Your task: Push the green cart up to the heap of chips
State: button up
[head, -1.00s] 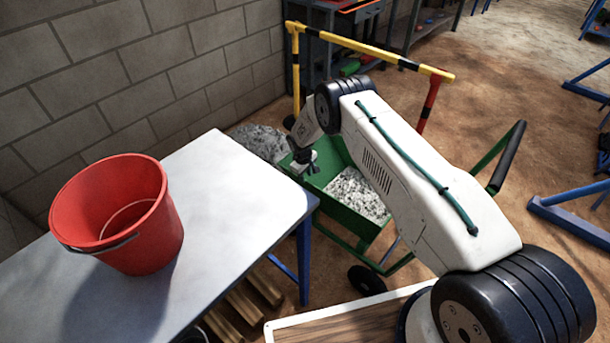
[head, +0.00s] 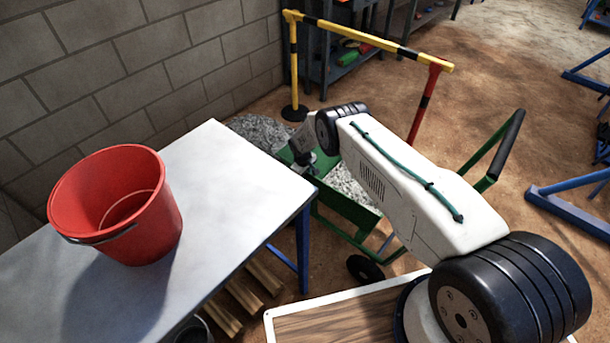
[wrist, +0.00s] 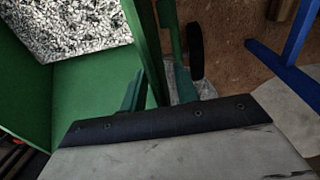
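The green cart (head: 345,208) stands just past the table's right corner in the head view, with grey chips (head: 350,185) in its tray. The heap of chips (head: 258,131) lies on the ground by the block wall, beyond the cart's far left end; my gripper and the table hide the space between. My gripper (head: 304,166) is down at the cart's left end. In the wrist view, the fingers of my gripper (wrist: 158,92) stand on either side of the cart's green wall (wrist: 149,50). Whether they clamp it is unclear.
A table (head: 225,170) with a red bucket (head: 120,205) fills the left. A yellow-black barrier (head: 365,40) stands behind the cart, its left post near the heap. Blue trestle legs (head: 570,205) stand at right. Brown floor lies open between.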

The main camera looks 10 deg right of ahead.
grip_shut()
jog(key=shift+a, duration=0.1)
dwell(1.2)
